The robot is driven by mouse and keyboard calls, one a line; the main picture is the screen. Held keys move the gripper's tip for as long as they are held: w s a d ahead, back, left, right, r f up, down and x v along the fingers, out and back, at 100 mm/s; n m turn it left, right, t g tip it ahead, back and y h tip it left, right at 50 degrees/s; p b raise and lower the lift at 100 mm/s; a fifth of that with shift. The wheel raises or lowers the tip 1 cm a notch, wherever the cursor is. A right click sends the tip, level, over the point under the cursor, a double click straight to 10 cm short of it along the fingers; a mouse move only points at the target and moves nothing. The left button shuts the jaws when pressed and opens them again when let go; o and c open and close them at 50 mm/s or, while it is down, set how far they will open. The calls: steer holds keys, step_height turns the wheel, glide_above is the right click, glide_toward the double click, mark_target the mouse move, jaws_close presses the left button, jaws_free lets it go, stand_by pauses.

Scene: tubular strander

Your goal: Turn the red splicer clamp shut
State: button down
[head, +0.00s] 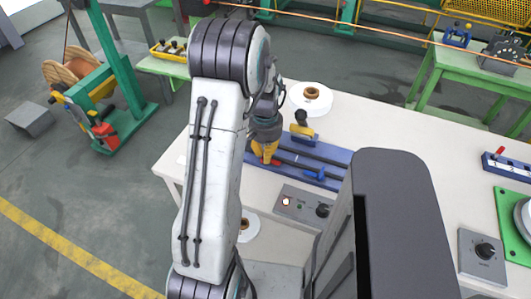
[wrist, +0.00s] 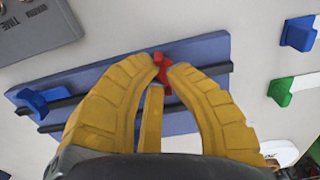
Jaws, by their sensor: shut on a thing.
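The red splicer clamp (wrist: 162,60) stands on the blue splicer base (wrist: 212,48) in the wrist view. My gripper (wrist: 166,70) has its yellow fingers closed around the red clamp, one on each side. Part of the clamp is hidden by the fingers. In the head view my gripper (head: 265,154) points down at the left part of the blue base (head: 335,154), and the clamp is mostly hidden there. A blue clamp (wrist: 44,101) sits on the same base, apart from my fingers; it also shows in the head view (head: 315,174).
A control box (head: 304,207) with a lit button stands in front of the base. A white spool (head: 311,97) and a yellow-based tool with a dark knob (head: 301,130) stand behind it. A blue piece (wrist: 299,33) and a green piece (wrist: 292,89) lie at the wrist view's right.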

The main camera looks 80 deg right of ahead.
steer(key=n+b, duration=0.1)
steer(key=n, duration=0.3)
steer(key=shift+n, duration=0.4)
steer(key=n+b, duration=0.1)
steer(key=n, duration=0.3)
steer(key=shift+d, duration=0.15)
steer(key=n+b, duration=0.1)
steer(key=n, duration=0.3)
steer(key=shift+w+n, duration=0.1)
steer(key=shift+n, duration=0.3)
steer(key=shift+n+b, duration=0.3)
steer(key=shift+n, duration=1.7)
steer(key=c, duration=1.2)
jaws_free()
steer(key=shift+d, duration=0.1)
